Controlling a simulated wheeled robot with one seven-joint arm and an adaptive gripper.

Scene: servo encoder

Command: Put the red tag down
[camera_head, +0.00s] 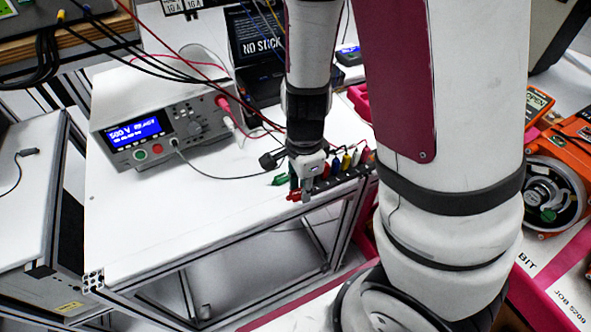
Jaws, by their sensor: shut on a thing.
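My gripper (301,190) points down at the front right part of the white table, near its front edge. It is shut on the red tag (294,196), a small red piece that shows at the fingertips. Just right of the gripper is a dark rack (345,176) with several coloured clips or plugs in it, among them blue, yellow and pink ones. A green piece (279,180) shows just left of the gripper. My fingers hide part of the red tag, and I cannot tell whether it touches the table.
A tester (165,125) with a lit blue display stands at the back left of the white table (150,215). Red and black cables run from it towards my arm. The table's front left is clear. An orange device (555,190) is at the right.

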